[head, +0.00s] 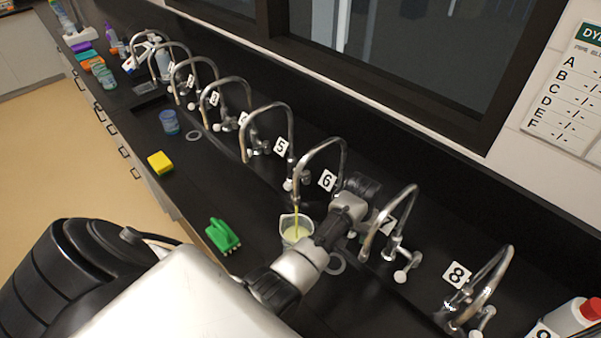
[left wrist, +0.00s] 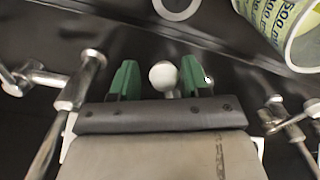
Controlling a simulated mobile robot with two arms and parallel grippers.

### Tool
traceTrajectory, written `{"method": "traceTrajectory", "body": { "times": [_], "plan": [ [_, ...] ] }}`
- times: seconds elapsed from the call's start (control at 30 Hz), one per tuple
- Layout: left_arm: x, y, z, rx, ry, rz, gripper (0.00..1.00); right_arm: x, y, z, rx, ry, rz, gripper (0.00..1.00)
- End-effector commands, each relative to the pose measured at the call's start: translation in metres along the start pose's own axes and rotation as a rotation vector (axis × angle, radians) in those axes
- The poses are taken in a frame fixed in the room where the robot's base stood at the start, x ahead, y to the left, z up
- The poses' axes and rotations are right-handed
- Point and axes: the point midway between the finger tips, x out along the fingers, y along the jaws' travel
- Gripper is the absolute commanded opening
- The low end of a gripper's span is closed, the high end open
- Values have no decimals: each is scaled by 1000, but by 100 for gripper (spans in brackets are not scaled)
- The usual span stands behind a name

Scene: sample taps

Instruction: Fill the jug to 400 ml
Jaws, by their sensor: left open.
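The clear jug (head: 294,229) stands under the spout of tap 6 (head: 320,146). A thin yellowish stream runs from the spout into it, and pale yellow-green liquid shows inside. The jug also shows in the left wrist view (left wrist: 285,30), cut off at the top right, with a 500 ml mark; I cannot read the liquid level against the scale. My left gripper (left wrist: 158,77) is open, its green fingers on either side of a white ball knob (left wrist: 163,75), with gaps showing. In the head view my left arm hides the knob and fingertips. My right gripper is out of view.
Several numbered taps line the back of the black counter, with tap 7 (head: 388,225) and tap 8 (head: 480,290) to the right.

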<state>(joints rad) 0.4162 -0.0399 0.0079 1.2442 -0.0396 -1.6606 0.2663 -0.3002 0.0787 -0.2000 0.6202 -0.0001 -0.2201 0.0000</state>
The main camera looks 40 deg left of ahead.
Motion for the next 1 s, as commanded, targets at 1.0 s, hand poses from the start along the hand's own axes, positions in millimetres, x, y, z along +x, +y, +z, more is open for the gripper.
{"method": "traceTrajectory", "body": {
  "times": [1.0],
  "plan": [
    [0,-30,0,0,0,0,47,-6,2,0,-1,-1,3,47]
  ]
}}
